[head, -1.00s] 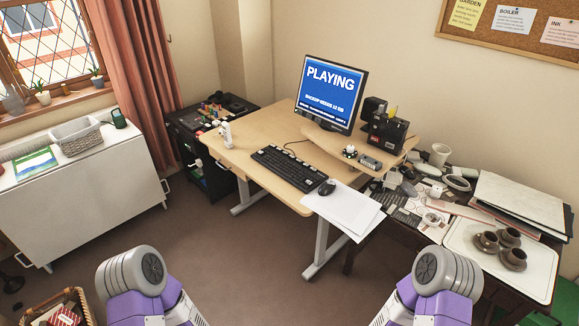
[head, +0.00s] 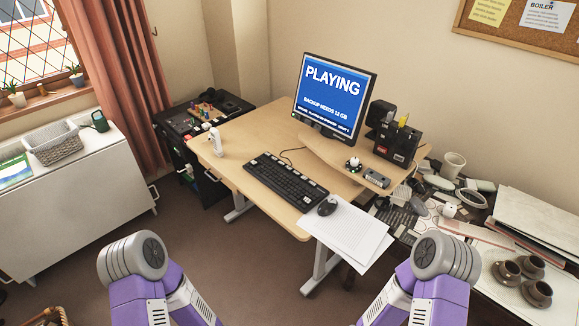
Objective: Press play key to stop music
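The monitor (head: 333,92) stands at the back of the wooden desk (head: 225,170) and shows "PLAYING" on a blue screen, with smaller text about a backup below. The black keyboard (head: 286,181) lies on the desk in front of it. Its individual keys are too small to tell apart, so I cannot make out the play key. Both of my arms show only as purple and grey links at the bottom of the head view, in front of the desk and apart from it. Neither gripper is in view.
A mouse (head: 327,207) and white papers (head: 349,235) lie at the desk's front right. A white handheld object (head: 216,146) stands on the left. A cluttered side table with brown cups (head: 506,272) is at right. A white cabinet (head: 85,205) is at left. Floor between is clear.

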